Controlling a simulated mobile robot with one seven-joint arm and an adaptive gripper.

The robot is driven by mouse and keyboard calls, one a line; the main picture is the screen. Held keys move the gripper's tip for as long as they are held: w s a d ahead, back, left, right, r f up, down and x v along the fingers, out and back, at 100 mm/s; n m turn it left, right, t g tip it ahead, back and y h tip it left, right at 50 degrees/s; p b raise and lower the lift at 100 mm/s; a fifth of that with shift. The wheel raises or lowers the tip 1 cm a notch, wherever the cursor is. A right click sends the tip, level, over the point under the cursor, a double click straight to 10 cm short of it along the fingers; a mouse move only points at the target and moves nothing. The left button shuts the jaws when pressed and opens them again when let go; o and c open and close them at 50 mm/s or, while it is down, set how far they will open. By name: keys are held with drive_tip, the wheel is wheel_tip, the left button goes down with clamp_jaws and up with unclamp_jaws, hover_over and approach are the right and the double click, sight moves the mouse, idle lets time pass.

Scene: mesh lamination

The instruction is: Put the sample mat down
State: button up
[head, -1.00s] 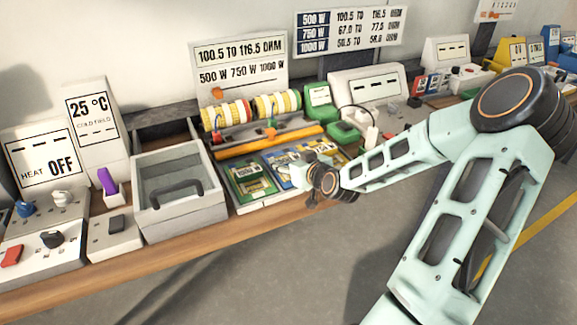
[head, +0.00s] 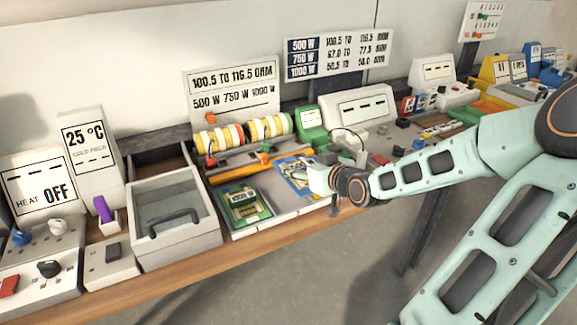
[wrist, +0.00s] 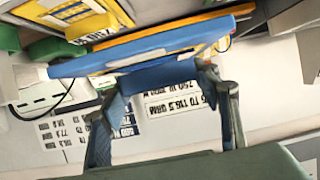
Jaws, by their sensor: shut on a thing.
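A blue sample mat (head: 295,170) with a printed face is at my gripper (head: 323,181), over the pale tray (head: 272,213). In the wrist view my gripper (wrist: 158,78) is shut on a blue piece at the edge of the blue mat (wrist: 130,57). The mat shows nearly edge-on there. The green sample mat (head: 246,204) lies flat at the tray's left end. Bare tray shows between the green mat and the blue one.
A lidded box (head: 175,215) stands left of the tray. An orange bar (head: 236,174) and several spools (head: 262,130) are behind it. A green device (head: 310,122) stands behind my gripper. The bench's front edge (head: 150,275) is close, with open floor beyond.

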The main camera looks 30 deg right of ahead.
drive_tip(key=s+d+r+p, duration=0.1)
drive_tip(key=s, duration=0.1)
drive_tip(key=s+d+r+p, duration=0.1)
drive_tip(key=s+d+r, duration=0.1)
drive_tip(key=s, duration=0.1)
drive_tip(key=shift+s+d+r+p, duration=0.1)
drive_tip(key=shift+s+d+p, duration=0.1)
drive_tip(key=shift+s+p, duration=0.15)
drive_tip(key=w+a+r+p, duration=0.2)
drive_tip(key=w+a, duration=0.1)
drive_tip(key=a, duration=0.5)
drive_tip(key=w+a+r+p, duration=0.3)
drive_tip(key=w+a, duration=0.1)
drive_tip(key=a, duration=0.4)
drive_tip(key=w+a+r+p, duration=0.3)
drive_tip(key=a, duration=0.4)
drive_tip(key=shift+w+a+r, duration=0.15)
drive_tip(key=shift+a+r, duration=0.1)
drive_tip(key=shift+a, duration=0.15)
